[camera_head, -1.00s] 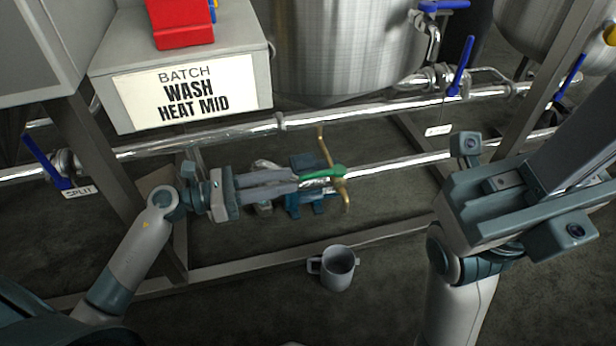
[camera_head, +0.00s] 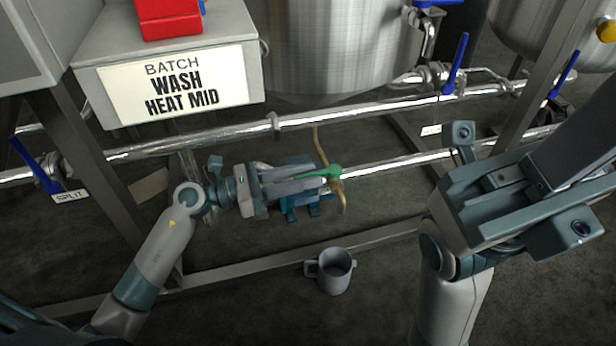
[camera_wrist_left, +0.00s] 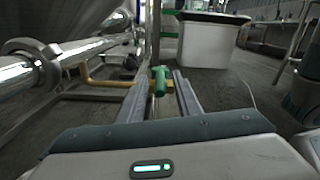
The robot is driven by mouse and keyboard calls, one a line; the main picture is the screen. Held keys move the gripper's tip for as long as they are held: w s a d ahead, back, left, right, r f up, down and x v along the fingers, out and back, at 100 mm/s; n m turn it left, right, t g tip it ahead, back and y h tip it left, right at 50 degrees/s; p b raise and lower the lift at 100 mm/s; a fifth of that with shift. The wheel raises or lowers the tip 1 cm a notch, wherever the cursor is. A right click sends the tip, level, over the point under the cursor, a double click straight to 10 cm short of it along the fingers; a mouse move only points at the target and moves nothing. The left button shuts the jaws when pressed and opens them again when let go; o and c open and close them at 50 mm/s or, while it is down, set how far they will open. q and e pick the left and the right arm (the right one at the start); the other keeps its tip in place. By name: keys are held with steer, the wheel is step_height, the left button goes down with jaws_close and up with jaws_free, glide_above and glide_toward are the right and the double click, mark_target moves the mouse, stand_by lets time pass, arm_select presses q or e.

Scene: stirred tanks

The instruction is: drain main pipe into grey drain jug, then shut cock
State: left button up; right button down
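The cock's green handle (camera_head: 327,172) sits on a thin brass pipe (camera_head: 342,198) below the steel main pipe (camera_head: 345,107). My left gripper (camera_head: 322,178) reaches it from the left. In the left wrist view the green handle (camera_wrist_left: 160,82) stands between the two fingertips (camera_wrist_left: 160,88), with a gap beside it, so the gripper is open. The grey drain jug (camera_head: 334,271) stands upright on the floor, nearer to me than the brass pipe. Its handle faces left and its inside looks dark. My right gripper (camera_head: 545,165) is at the right; its fingertips are not clear.
A blue pump-like block (camera_head: 300,208) sits behind my left fingers. A low frame rail (camera_head: 240,267) runs behind the jug. Blue-handled valves (camera_head: 457,62) and (camera_head: 35,165) are on the pipes. A steel tank (camera_head: 335,50) stands behind. Floor right of the jug is clear.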

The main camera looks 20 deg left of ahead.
arm_select(q)
steer(key=shift+w+d, duration=0.3)
steer(key=shift+d, duration=0.1)
jaws_close()
